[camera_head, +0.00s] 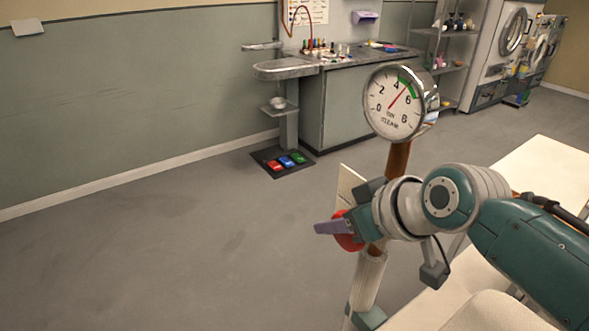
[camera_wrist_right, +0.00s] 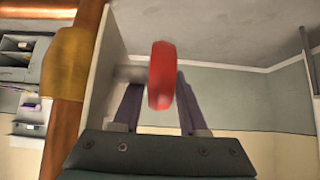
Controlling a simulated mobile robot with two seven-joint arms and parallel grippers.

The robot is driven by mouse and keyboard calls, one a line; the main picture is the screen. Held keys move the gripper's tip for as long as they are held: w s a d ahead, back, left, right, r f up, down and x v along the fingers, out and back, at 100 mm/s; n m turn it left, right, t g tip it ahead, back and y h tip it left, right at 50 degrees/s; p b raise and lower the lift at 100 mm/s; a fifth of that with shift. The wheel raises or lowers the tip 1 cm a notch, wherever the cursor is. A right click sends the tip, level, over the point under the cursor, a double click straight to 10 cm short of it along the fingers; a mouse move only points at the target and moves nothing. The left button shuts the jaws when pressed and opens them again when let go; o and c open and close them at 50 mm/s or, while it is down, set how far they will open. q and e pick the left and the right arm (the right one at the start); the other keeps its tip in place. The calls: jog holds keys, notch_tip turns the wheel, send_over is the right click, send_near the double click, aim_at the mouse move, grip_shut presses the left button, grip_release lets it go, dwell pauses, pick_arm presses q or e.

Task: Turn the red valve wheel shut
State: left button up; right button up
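The red valve wheel (camera_head: 348,241) sits low on the pipe below the gauge and is mostly hidden behind my right gripper (camera_head: 332,228) in the head view. In the right wrist view the wheel (camera_wrist_right: 162,76) shows edge-on, on a short pale stem to its left. The two purple fingers of my right gripper (camera_wrist_right: 160,108) stand apart on either side of its rim. The right finger is very close to the wheel; I cannot tell if it touches. A narrow gap shows at the left finger. My left gripper is out of view.
A round gauge (camera_head: 394,102) stands above the wheel on a copper-coloured pipe (camera_head: 397,158), its needle between 4 and 6. A pale panel (camera_head: 347,190) stands beside the pipe. A cream table (camera_head: 545,165) lies at right.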

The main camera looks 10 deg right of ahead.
grip_shut()
dwell(0.3)
jog(key=shift+s+f+t+b, duration=0.1)
jog(key=shift+f+t+b, duration=0.05)
jog(key=shift+t+b, duration=0.55)
jog(key=t+b, duration=0.1)
jog(key=b, duration=0.2)
jog(key=t+y+b, duration=0.1)
jog(key=t+b, duration=0.1)
jog(key=b, duration=0.1)
jog(key=t+y+b, duration=0.1)
jog(key=b, duration=0.2)
jog(key=shift+s+d+r, duration=0.1)
jog(key=shift+s+r, duration=0.05)
jog(key=shift+r, duration=0.2)
jog(key=shift+r+t+b, duration=0.35)
jog(key=shift+t+b, duration=0.25)
jog(key=shift+b, duration=0.25)
jog(key=shift+y, duration=0.3)
jog(key=shift+o, duration=1.6)
grip_release()
jog(key=shift+s, duration=0.1)
